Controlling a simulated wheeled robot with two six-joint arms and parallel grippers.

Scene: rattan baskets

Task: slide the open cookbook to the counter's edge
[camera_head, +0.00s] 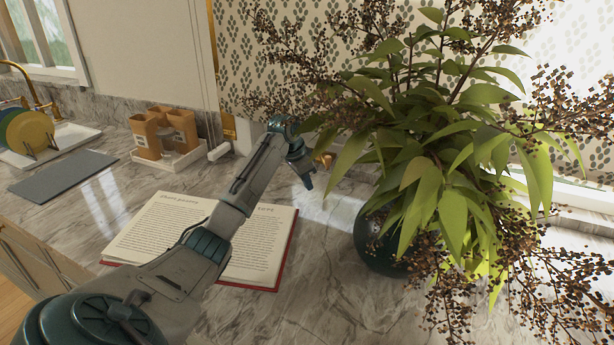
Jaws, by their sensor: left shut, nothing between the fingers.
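The open cookbook (262,245) lies flat on the marble counter (330,290), with printed pages and a red cover edge. My left arm crosses over it from the lower left and hides its middle. My left gripper (308,184) is shut and empty, pointing down just past the book's far right corner. It seems apart from the book; its exact height above the counter is hard to tell. The counter's front edge (50,243) shows at the lower left. My right gripper is not in view.
A dark green vase (378,240) with a large leafy plant (440,190) stands right of the book. Brown containers (165,132) on a white tray, a grey mat (62,175) and a rack of plates (28,132) are at left. Counter between mat and book is clear.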

